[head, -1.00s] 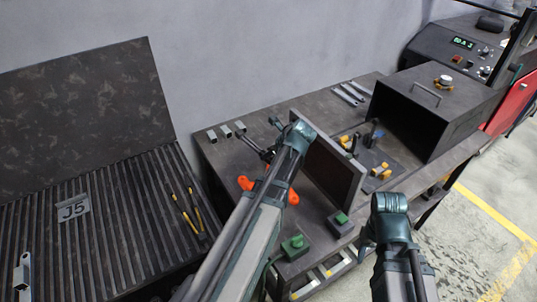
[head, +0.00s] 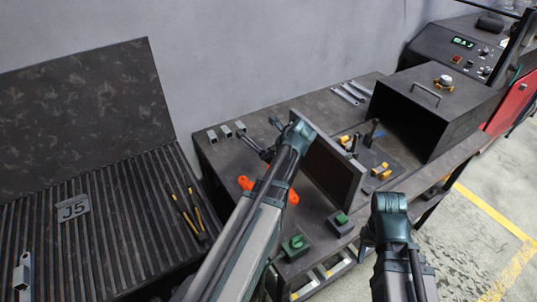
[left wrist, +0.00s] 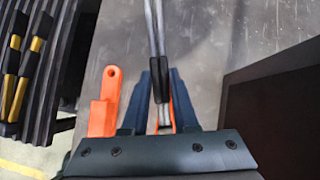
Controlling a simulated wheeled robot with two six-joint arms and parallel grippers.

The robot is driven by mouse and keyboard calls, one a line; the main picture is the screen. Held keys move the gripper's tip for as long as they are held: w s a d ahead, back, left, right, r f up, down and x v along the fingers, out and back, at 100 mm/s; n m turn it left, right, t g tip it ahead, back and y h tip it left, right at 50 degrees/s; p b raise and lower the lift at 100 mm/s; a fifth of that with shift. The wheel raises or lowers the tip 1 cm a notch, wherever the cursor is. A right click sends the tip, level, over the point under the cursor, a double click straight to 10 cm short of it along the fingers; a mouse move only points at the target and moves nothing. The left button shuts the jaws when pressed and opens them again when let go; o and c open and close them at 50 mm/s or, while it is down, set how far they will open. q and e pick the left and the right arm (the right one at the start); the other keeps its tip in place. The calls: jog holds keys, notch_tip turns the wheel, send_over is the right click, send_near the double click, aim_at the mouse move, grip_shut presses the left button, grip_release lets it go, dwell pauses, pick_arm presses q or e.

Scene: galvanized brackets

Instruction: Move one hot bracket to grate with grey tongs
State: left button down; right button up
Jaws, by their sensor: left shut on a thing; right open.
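My left gripper (left wrist: 161,112) is shut on grey metal tongs (left wrist: 155,30), whose two long arms run up and away in the left wrist view. In the head view the tongs (head: 254,146) show beside my left gripper, low over the dark bench; their tips are hard to make out. My right gripper (head: 367,238) is open at the bench's front right. The slatted grate (head: 120,195) is at the left. A pale metal bracket (head: 23,272) lies at its left edge. Small metal brackets (head: 226,131) stand in a row on the bench. I cannot tell which bracket is hot.
An upright dark plate (head: 333,165) stands right of my left arm. Beyond it are a fixture with yellow clamps (head: 380,172) and an open dark box (head: 430,105). Yellow-handled tongs (head: 188,212) lie on the grate.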

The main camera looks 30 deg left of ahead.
pick_arm(q)
jog(key=shift+r, duration=0.2)
dwell(0.5)
jog(key=shift+r+p, duration=1.3)
jog(key=shift+p, duration=0.25)
notch_tip(320, 180, up, 9)
jog(key=p, duration=0.9)
jog(key=c, duration=0.7)
grip_release()
jog(key=shift+o, duration=0.2)
